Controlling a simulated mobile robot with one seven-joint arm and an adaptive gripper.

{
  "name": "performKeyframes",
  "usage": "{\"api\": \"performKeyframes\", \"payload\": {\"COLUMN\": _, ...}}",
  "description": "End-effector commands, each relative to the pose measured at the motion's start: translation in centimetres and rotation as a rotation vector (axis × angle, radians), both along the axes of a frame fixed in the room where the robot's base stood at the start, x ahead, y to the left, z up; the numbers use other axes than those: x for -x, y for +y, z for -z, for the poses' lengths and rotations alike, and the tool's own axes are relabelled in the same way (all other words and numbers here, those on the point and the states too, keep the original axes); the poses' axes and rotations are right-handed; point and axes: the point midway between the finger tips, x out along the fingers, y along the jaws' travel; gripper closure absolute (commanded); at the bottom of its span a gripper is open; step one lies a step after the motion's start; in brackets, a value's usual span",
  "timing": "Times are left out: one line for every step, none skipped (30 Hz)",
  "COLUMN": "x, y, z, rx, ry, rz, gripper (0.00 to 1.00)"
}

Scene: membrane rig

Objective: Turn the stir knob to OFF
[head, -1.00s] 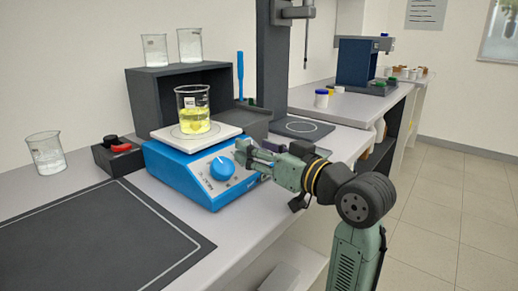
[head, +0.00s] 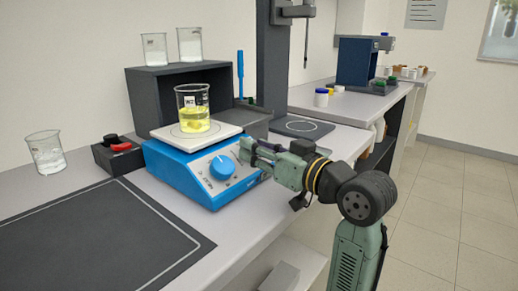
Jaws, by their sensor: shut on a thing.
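The blue hotplate stirrer (head: 178,178) stands on the bench with a white top plate. A glass beaker (head: 193,110) of yellow liquid stands on the plate. One large blue knob (head: 222,167) is in plain view on the sloped front panel, clear of my gripper. My gripper (head: 247,155) reaches in from the right to the panel's right part. Its fingers are shut on a knob there, which they hide, so its pointer cannot be read. The panel's printing is too small to read.
A black box with a red switch (head: 121,147) and an empty beaker (head: 46,151) stand to the left. A dark mat (head: 95,240) covers the front bench. A dark shelf box with two beakers stands behind the stirrer.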

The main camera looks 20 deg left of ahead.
Motion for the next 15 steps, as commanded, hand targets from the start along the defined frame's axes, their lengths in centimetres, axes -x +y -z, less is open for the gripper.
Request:
{"api": "performKeyframes", "payload": {"x": -0.05, "y": -0.06, "z": 0.03, "rx": 0.001, "ry": -0.006, "rz": -0.009, "gripper": 0.95}}
{"api": "performKeyframes", "payload": {"x": -0.07, "y": -0.08, "z": 0.03, "rx": 0.003, "ry": -0.012, "rz": -0.017, "gripper": 0.95}}
{"api": "performKeyframes", "payload": {"x": -0.11, "y": -0.09, "z": 0.04, "rx": 0.006, "ry": -0.020, "rz": -0.031, "gripper": 0.95}}
{"api": "performKeyframes", "payload": {"x": -0.16, "y": -0.12, "z": 0.05, "rx": 0.008, "ry": -0.026, "rz": -0.041, "gripper": 0.95}}
{"api": "performKeyframes", "payload": {"x": -0.17, "y": -0.12, "z": 0.06, "rx": 0.011, "ry": -0.036, "rz": -0.055, "gripper": 0.95}}
{"api": "performKeyframes", "payload": {"x": -0.24, "y": -0.15, "z": 0.08, "rx": 0.015, "ry": -0.047, "rz": -0.073, "gripper": 0.95}}
{"api": "performKeyframes", "payload": {"x": -0.28, "y": -0.16, "z": 0.09, "rx": 0.018, "ry": -0.056, "rz": -0.089, "gripper": 0.95}}
{"api": "performKeyframes", "payload": {"x": -0.30, "y": -0.16, "z": 0.09, "rx": 0.023, "ry": -0.069, "rz": -0.107, "gripper": 0.95}}
{"api": "performKeyframes", "payload": {"x": -0.36, "y": -0.18, "z": 0.08, "rx": 0.028, "ry": -0.084, "rz": -0.132, "gripper": 0.95}}
{"api": "performKeyframes", "payload": {"x": -0.42, "y": -0.20, "z": 0.07, "rx": 0.032, "ry": -0.096, "rz": -0.151, "gripper": 0.95}}
{"api": "performKeyframes", "payload": {"x": -0.45, "y": -0.22, "z": 0.07, "rx": 0.037, "ry": -0.109, "rz": -0.171, "gripper": 0.95}}
{"api": "performKeyframes", "payload": {"x": -0.54, "y": -0.25, "z": 0.08, "rx": 0.043, "ry": -0.127, "rz": -0.200, "gripper": 0.95}}
{"api": "performKeyframes", "payload": {"x": -0.55, "y": -0.26, "z": 0.04, "rx": 0.049, "ry": -0.141, "rz": -0.222, "gripper": 0.95}}
{"api": "performKeyframes", "payload": {"x": -0.61, "y": -0.27, "z": 0.02, "rx": 0.054, "ry": -0.155, "rz": -0.244, "gripper": 0.95}}
{"api": "performKeyframes", "payload": {"x": -0.68, "y": -0.28, "z": -0.01, "rx": 0.059, "ry": -0.174, "rz": -0.272, "gripper": 0.95}}
